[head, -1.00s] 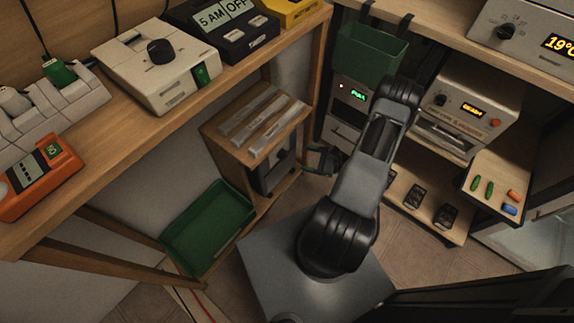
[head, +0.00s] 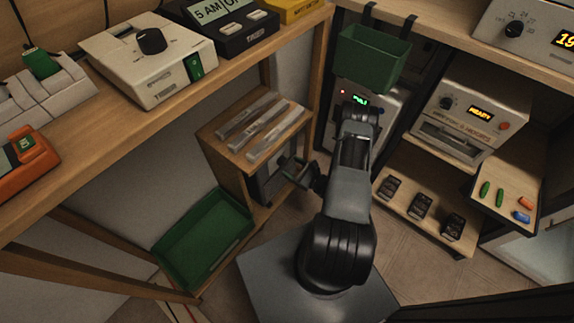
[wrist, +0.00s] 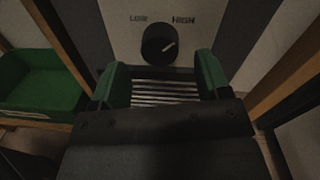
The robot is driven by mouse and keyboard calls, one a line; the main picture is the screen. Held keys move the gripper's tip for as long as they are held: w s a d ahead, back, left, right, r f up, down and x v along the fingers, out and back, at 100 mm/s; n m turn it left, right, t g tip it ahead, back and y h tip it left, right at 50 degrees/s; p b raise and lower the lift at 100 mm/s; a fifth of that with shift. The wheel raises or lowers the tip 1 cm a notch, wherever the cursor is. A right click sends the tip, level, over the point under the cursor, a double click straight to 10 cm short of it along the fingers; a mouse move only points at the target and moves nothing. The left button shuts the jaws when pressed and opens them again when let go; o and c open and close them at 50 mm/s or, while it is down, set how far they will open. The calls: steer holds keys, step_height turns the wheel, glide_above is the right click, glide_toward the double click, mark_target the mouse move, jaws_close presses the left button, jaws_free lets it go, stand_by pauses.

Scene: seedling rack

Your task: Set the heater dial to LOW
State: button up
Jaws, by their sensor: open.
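The heater dial (wrist: 158,45) is a round black knob in the wrist view, on a pale panel with LOW printed at upper left and HIGH at upper right. Its light pointer mark is turned to the upper right, towards HIGH. A slatted grille (wrist: 165,93) is below it. My gripper (wrist: 160,78) is open, its green-padded fingers apart at the left and right, just below the knob in the picture; no contact with the knob shows. In the head view, my gripper (head: 294,170) is in front of the heater (head: 268,184), whose dial I cannot make out there.
A small wooden stand (head: 262,128) with grey bars on top is above the heater. A green tray (head: 205,245) lies to the left. A green bin (head: 372,58) hangs at the back. A shelf with black items (head: 421,205) is to the right.

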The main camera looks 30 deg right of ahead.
mark_target(285, 163)
steer(key=shift+x, duration=1.65)
steer(key=c, duration=0.9)
